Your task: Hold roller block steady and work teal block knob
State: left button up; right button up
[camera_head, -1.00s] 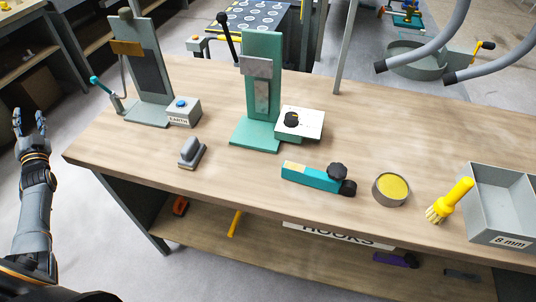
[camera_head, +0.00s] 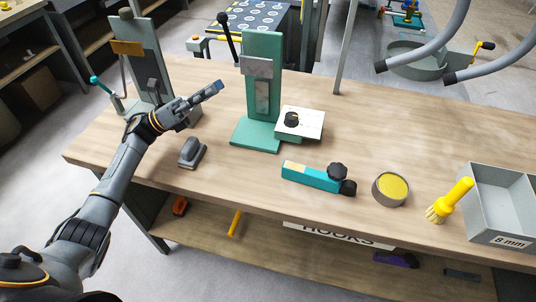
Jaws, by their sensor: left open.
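A teal block (camera_head: 308,177) lies on the workbench right of centre. It has a pale patch at its left end, a black lobed knob (camera_head: 337,171) on top and a dark round part (camera_head: 348,188) at its right end. A small grey block (camera_head: 192,153) with a rounded top sits further left; I cannot tell whether it is the roller block. My left gripper (camera_head: 213,91) is open and empty above the bench, left of the teal-green press. It is beyond the grey block and well apart from the teal block. My right gripper is not in view.
A teal-green press (camera_head: 262,90) with a white plate (camera_head: 300,122) stands mid-bench. A yellow-filled bowl (camera_head: 391,188), yellow brush (camera_head: 455,198) and grey bin (camera_head: 500,220) are right.

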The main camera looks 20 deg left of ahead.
pick_arm(q)
jog(key=s+d+f+m+g+y, duration=0.1)
jog(key=s+d+f+m+g, duration=0.2)
jog(key=d+m+g, duration=0.3)
jog(key=s+d+f+m+g+y, duration=0.25)
jog(key=d+m+g, duration=0.2)
jog(key=d, duration=0.25)
jog(key=y, duration=0.4)
send_near(296, 170)
jog(key=shift+w+d+f+m, duration=0.15)
jog(key=shift+w+d+f, duration=0.1)
jog(key=shift+d+f, duration=0.3)
jog(key=shift+w+d+f+m, duration=0.1)
jog(key=shift+w+d+f, duration=0.15)
jog(key=shift+d+f, duration=0.25)
jog(key=shift+x, duration=3.95)
jog(key=shift+r, duration=0.1)
grip_shut()
jog(key=shift+s, duration=0.15)
jog(key=shift+o, duration=0.7)
grip_release()
grip_shut()
